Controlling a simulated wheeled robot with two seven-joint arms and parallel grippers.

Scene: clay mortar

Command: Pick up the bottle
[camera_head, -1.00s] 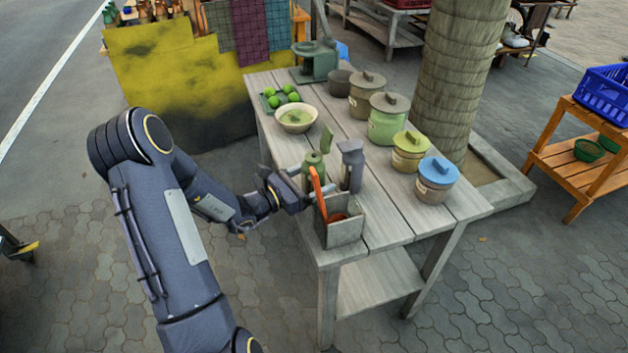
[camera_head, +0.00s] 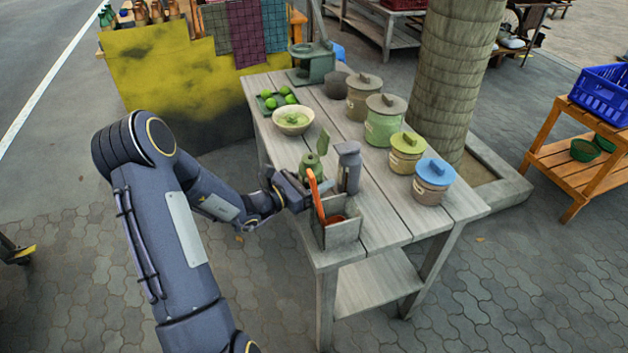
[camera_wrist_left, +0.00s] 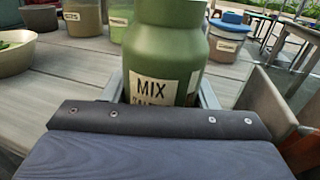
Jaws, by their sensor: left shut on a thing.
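The green bottle (camera_head: 310,168) stands upright near the left edge of the wooden table, partly hidden by my left gripper in the head view. In the left wrist view the bottle (camera_wrist_left: 165,60) is close up, with a white label reading "MIX". My left gripper (camera_head: 303,190) is shut on the bottle, and its fingers show on both sides of it in the wrist view. I cannot tell whether the bottle's base touches the table. My right gripper is not in view.
Beside the bottle are a grey bottle-like object (camera_head: 348,168) and a box (camera_head: 338,232) with orange-handled tools. A bowl (camera_head: 293,121), a tray of limes (camera_head: 270,106) and lidded pots (camera_head: 384,122) stand farther back. The table's front right (camera_head: 405,225) is clear.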

